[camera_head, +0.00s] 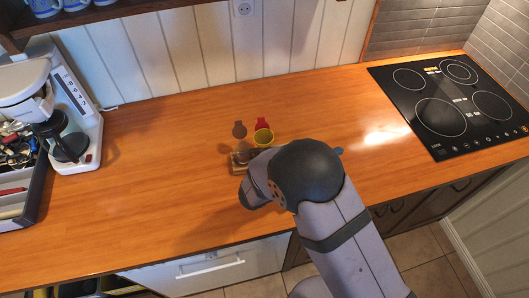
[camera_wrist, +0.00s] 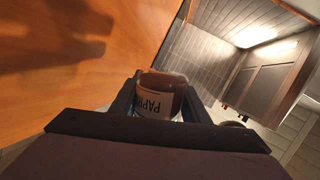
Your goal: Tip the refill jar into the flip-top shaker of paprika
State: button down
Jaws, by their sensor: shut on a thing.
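My gripper (camera_wrist: 161,86) is shut on the refill jar (camera_wrist: 151,102), which has brown contents and a pale label reading "PAP…", upside down in the wrist view. In the head view my arm hides the gripper's fingers and most or all of the jar. Just beyond the arm stands a yellow, open-looking round container (camera_head: 264,137) with a red flap (camera_head: 262,123) raised behind it. To its left is a brownish container with a dark raised lid (camera_head: 239,129). I cannot read which of these is the paprika shaker.
A small wooden holder (camera_head: 239,163) sits beside the containers, partly hidden by my arm. A coffee machine (camera_head: 75,125) and utensil tray (camera_head: 15,205) stand at left, a black hob (camera_head: 450,105) at right. The counter between is mostly clear.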

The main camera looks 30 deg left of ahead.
jog(key=w+a+r, duration=0.1)
jog(key=a+r, duration=0.6)
jog(key=a, duration=0.5)
jog(key=shift+w+a+r, duration=0.15)
jog(key=shift+w, duration=0.15)
dwell(6.5)
